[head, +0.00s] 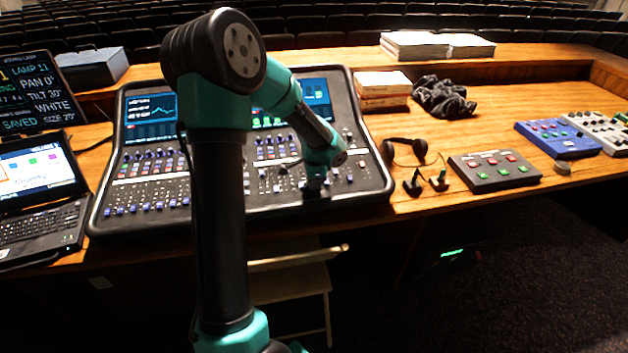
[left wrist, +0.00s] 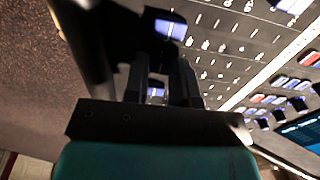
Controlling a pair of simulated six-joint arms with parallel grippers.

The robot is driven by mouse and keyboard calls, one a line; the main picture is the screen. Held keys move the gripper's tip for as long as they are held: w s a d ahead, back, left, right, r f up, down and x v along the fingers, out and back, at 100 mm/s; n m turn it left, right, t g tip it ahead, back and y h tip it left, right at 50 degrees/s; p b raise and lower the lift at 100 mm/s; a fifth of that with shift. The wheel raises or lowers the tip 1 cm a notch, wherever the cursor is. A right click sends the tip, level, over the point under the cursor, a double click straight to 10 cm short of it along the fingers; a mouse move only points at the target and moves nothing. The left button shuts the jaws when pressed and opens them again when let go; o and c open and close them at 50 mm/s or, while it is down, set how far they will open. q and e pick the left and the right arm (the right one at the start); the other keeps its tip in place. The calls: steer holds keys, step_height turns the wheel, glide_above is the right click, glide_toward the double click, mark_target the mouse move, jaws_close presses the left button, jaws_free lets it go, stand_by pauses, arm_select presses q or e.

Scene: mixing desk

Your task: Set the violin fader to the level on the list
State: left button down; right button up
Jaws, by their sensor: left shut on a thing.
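The mixing desk (head: 145,190) is a dark console with rows of knobs, buttons and faders and two lit screens. My left gripper (head: 314,187) reaches down to the fader rows at the desk's right part, near its front edge. In the left wrist view, its two dark fingers (left wrist: 163,80) are shut on a fader cap (left wrist: 155,92), seen as a small bluish-white patch between them. Another blue and white cap (left wrist: 171,29) lies just beyond. I cannot read the fader labels, so I cannot tell which is the violin one. No legible level list is seen. My right gripper is out of view.
A laptop (head: 40,195) and a lighting-text screen (head: 40,90) stand at the left. Right of the desk are headphones (head: 404,150), a button box (head: 494,171), a blue box (head: 557,139) and a dark cloth (head: 443,97). A chair (head: 290,283) is in front.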

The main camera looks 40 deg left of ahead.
arm_select(q)
steer(key=shift+w+a+r, duration=0.1)
steer(key=shift+w+a, duration=0.45)
steer(key=shift+a, duration=0.25)
steer(key=shift+w+a+r, duration=0.1)
steer(key=shift+w+a, duration=0.45)
steer(key=shift+a, duration=0.25)
steer(key=c, duration=0.9)
jaws_free()
steer(key=r, duration=0.5)
steer(key=d+r, duration=0.1)
steer(key=r, duration=0.5)
steer(key=s+r, duration=0.1)
steer(key=r, duration=0.5)
steer(key=shift+d+r, duration=0.2)
steer(key=shift+d, duration=0.1)
steer(key=shift+f, duration=0.1)
